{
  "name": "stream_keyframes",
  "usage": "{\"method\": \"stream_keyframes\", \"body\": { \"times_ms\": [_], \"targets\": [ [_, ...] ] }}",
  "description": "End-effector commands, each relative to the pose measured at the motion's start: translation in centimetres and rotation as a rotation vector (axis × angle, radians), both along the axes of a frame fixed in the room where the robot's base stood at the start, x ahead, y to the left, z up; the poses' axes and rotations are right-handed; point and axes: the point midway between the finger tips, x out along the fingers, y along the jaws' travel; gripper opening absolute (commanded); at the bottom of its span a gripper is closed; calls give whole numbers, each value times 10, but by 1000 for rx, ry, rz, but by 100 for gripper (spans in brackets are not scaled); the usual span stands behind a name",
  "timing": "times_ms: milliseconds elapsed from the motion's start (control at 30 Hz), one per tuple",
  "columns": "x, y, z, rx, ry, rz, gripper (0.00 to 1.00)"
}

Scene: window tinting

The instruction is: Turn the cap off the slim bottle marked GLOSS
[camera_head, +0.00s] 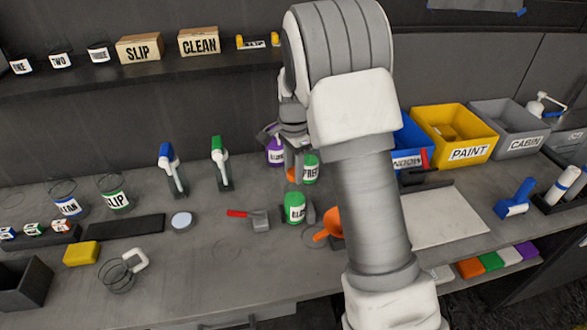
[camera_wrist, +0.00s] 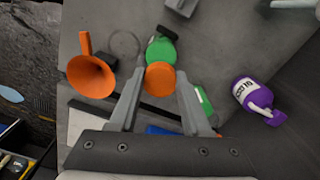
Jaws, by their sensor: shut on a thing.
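A round orange cap (camera_wrist: 160,79) sits between the two fingers of my gripper (camera_wrist: 159,100) in the wrist view, and the fingers are closed on its sides. In the head view a small orange patch (camera_head: 292,175) shows just below my gripper (camera_head: 293,150), which points down and is partly covered by my arm. The body of the slim bottle under the cap is hidden, and I cannot read a GLOSS label. I cannot tell whether the cap is loose on the bottle.
Close around stand a green labelled bottle (camera_head: 294,208), another green bottle (camera_head: 310,169) and a purple bottle (camera_head: 275,153). An orange funnel (camera_wrist: 91,76) is also near. A red-handled scraper (camera_head: 250,217) lies left of them. Bins (camera_head: 455,133) stand at the back right.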

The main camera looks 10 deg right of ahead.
Motion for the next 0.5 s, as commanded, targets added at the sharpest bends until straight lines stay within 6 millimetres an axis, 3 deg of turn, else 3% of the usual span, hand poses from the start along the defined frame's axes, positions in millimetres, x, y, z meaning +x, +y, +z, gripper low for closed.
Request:
{"method": "stream_keyframes", "body": {
  "times_ms": [167, 500],
  "targets": [
    [-1, -1, -1, 0, 2, 50, 0],
    [0, -1, -1, 1, 1, 479, 0]
  ]
}}
